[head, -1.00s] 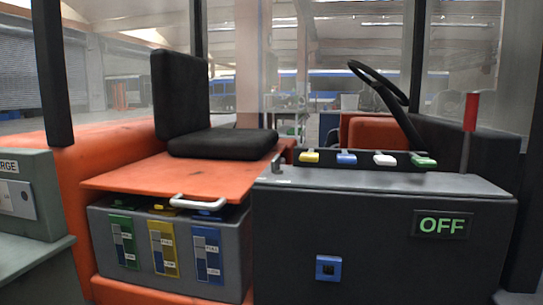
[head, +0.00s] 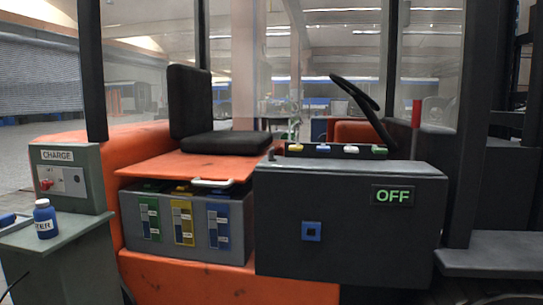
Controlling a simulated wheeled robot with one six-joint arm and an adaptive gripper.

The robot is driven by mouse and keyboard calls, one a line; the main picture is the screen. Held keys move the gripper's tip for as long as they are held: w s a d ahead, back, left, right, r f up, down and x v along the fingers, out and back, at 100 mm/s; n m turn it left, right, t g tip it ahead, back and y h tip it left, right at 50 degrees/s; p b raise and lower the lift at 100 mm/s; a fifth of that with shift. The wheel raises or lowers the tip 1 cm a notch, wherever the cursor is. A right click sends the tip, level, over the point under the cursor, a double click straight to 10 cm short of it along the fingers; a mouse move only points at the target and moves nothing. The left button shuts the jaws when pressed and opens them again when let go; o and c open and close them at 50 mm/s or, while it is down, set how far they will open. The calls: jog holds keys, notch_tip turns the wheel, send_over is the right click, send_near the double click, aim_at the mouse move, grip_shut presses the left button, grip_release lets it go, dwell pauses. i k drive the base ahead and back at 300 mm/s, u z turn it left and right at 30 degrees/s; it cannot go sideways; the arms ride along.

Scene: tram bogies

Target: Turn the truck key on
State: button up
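The truck is orange with a dark grey console box (head: 350,265) at the right of the seat. A display (head: 394,196) on its front reads OFF in green letters. A blue square fitting with a dark centre (head: 311,231) is on the same front face. A small dark piece (head: 271,155) stands at the console's left top edge; it is too small to tell whether it is the key. My gripper is not in view.
Coloured levers (head: 323,148) line the console top below the steering wheel (head: 356,100). A battery box (head: 190,232) sits under the orange seat panel (head: 185,169). A CHARGE cabinet (head: 65,155) and a blue bottle (head: 44,218) stand at left.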

aim_at(270, 158)
jog(key=z, duration=0.55)
jog(key=k, duration=0.2)
jog(key=u, duration=1.6)
jog(key=i, duration=1.55)
jog(key=z, duration=0.45)
